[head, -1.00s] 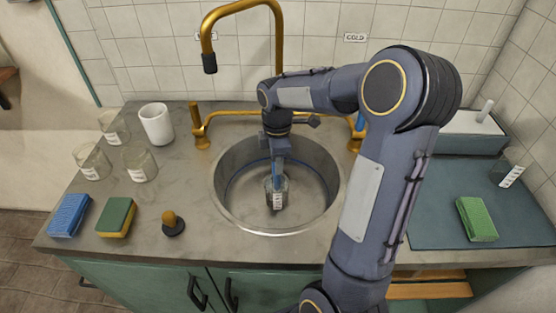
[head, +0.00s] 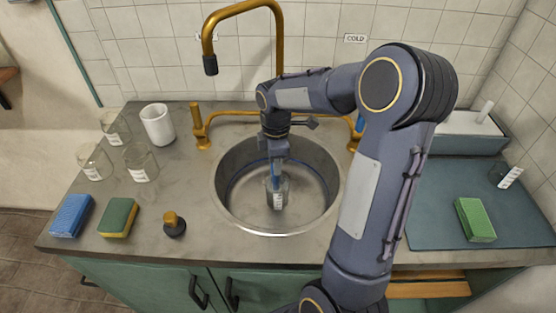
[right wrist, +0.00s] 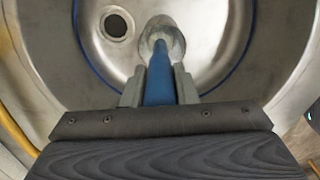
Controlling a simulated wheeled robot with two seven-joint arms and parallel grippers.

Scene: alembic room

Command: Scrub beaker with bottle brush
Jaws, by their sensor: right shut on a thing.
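A clear glass beaker (head: 278,193) with a white label stands in the round steel sink (head: 230,208). My right gripper (head: 276,162) is over the sink, pointing down, shut on the blue handle of the bottle brush (head: 276,176). In the right wrist view the blue handle (right wrist: 159,80) runs between the two fingers of the gripper (right wrist: 159,90). The brush's pale head (right wrist: 162,38) shows at the far end, at the beaker. I cannot tell how deep the head is in the beaker. My left gripper is not in view.
Several beakers (head: 140,165) and a white mug (head: 157,125) stand left of the sink. A blue sponge (head: 71,215), a green sponge (head: 119,217) and a dark knobbed item (head: 174,226) lie in front. A green sponge (head: 475,220) lies on the right mat (head: 430,205). A brass faucet (head: 278,40) rises behind the sink.

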